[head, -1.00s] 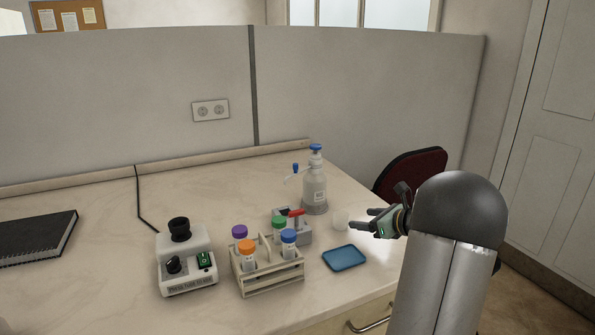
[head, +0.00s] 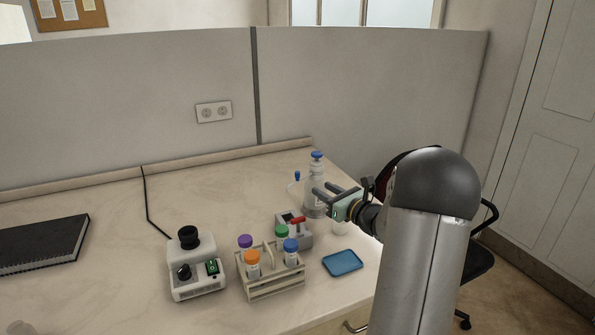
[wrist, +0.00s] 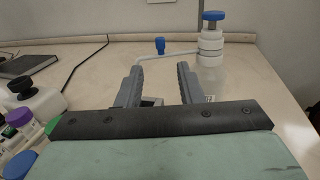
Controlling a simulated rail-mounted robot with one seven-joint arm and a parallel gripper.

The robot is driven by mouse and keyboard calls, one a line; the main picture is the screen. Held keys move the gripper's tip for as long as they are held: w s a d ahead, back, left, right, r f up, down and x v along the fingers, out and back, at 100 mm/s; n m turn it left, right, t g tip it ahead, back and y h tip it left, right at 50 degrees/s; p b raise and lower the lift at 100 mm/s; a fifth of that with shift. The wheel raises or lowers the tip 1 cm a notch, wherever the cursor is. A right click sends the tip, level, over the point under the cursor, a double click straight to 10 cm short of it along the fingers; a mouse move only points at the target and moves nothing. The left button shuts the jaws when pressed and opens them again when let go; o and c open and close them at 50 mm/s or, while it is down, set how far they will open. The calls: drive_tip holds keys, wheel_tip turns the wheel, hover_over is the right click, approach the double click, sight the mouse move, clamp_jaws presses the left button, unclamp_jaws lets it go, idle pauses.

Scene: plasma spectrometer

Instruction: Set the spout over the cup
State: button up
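The dispenser bottle (head: 316,170) has a blue top and stands near the back right of the bench. Its thin spout (wrist: 180,54) runs left from the white collar to a blue-capped end (wrist: 160,45). The bottle also shows in the wrist view (wrist: 210,62). My gripper (head: 319,188) is open and empty, and overlaps the bottle in the head view. In the wrist view its fingers (wrist: 160,68) point toward the spout, with a gap before it.
A grey device with a red lever (head: 298,222) stands left of the cup. A tube rack (head: 272,287), a blue tray (head: 343,263), a vortex mixer (head: 195,267) and a black notebook (head: 40,245) lie around it. A partition (head: 130,100) closes the back.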

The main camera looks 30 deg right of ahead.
sight(299, 175)
drive_tip(key=w, duration=0.4)
drive_tip(key=w+a+p, duration=0.1)
drive_tip(key=w, duration=0.3)
drive_tip(key=w+a+p, duration=0.1)
drive_tip(key=w, duration=0.3)
drive_tip(key=shift+w, duration=0.3)
clamp_jaws()
